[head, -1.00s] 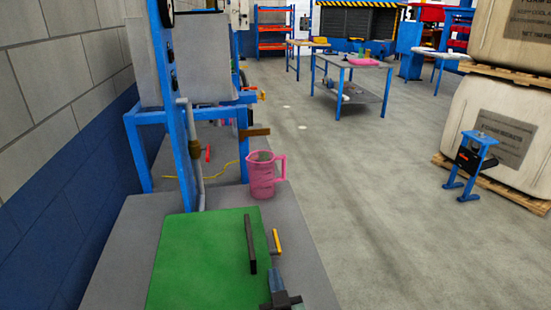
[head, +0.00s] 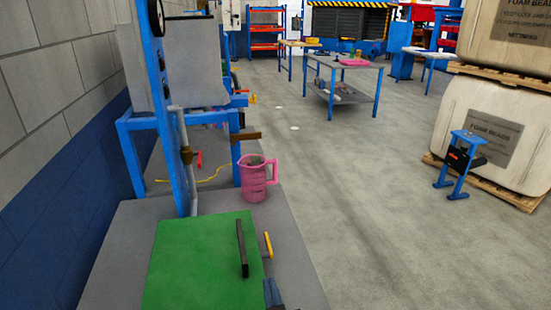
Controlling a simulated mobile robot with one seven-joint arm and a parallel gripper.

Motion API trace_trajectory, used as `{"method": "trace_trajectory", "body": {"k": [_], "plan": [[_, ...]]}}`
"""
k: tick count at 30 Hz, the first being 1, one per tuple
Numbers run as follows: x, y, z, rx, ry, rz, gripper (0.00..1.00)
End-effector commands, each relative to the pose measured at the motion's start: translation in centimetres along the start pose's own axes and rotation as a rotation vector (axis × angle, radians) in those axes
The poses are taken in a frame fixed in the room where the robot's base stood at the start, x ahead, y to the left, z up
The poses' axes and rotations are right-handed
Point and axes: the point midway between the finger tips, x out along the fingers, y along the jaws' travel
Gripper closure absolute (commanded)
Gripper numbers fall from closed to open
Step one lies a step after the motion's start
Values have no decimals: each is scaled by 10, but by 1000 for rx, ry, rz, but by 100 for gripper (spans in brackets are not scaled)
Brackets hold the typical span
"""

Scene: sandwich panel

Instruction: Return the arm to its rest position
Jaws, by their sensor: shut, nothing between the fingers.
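My gripper and arm do not show in the head view, so I cannot see how the arm is posed. A grey bench (head: 103,262) fills the lower left. On it lies a green board (head: 188,268) with a black bar-shaped handle (head: 242,248) on its right part. A small yellow-orange piece (head: 268,245) lies beside the board's right edge. A blue-grey object (head: 272,293) is cut off by the bottom edge, and I cannot tell what it is.
A pink jug (head: 255,178) stands behind the board. A blue frame (head: 158,120) rises at the left by the wall. Open floor (head: 350,210) lies to the right. A blue stand (head: 462,163) and large foam-bead containers (head: 487,130) stand at far right.

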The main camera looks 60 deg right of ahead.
Motion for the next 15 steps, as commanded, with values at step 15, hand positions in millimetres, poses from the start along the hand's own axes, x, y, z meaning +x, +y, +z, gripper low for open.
{"method": "trace_trajectory", "body": {"k": [15], "plan": [[-41,2,-1,0,1,1,100]]}}
